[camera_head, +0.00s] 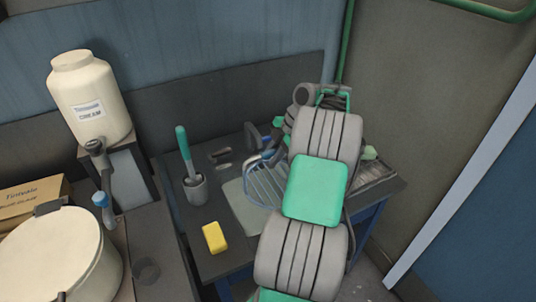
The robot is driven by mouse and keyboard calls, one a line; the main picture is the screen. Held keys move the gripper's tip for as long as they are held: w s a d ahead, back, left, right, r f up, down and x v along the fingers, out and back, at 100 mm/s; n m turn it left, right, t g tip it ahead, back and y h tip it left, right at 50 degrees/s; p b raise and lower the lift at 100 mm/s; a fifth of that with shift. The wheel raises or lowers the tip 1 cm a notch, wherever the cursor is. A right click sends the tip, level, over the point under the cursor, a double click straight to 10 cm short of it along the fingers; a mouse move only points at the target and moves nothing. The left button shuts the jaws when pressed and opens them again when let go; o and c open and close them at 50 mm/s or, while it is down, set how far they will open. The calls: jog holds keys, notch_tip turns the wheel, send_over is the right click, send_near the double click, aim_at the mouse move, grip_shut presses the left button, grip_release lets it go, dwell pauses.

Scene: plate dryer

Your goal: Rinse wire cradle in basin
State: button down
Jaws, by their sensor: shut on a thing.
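The wire cradle (268,186) is a pale blue-grey rack of parallel wires, right of the middle of the dark bench. Its right side is hidden behind my arm. My gripper (262,146) shows only in part at the upper end of the cradle, left of my arm. It is shut on the cradle near its blue upper edge, though the contact is small and partly hidden. A pale grey-green rectangular area (240,210), perhaps the basin, lies under and left of the cradle. I cannot tell its depth or whether the cradle touches it.
A yellow sponge (214,237) lies at the bench's front left. A grey cup (195,188) holds a green-handled brush (184,147). A cream jar (88,98), a large cream drum (57,262) and a cardboard box (32,198) stand left. A wall closes the back.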

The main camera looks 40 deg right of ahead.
aim_at(273, 183)
notch_tip(273, 183, down, 15)
jog(key=b, duration=1.3)
jog(key=shift+r, duration=0.2)
jog(key=shift+d+r, duration=0.1)
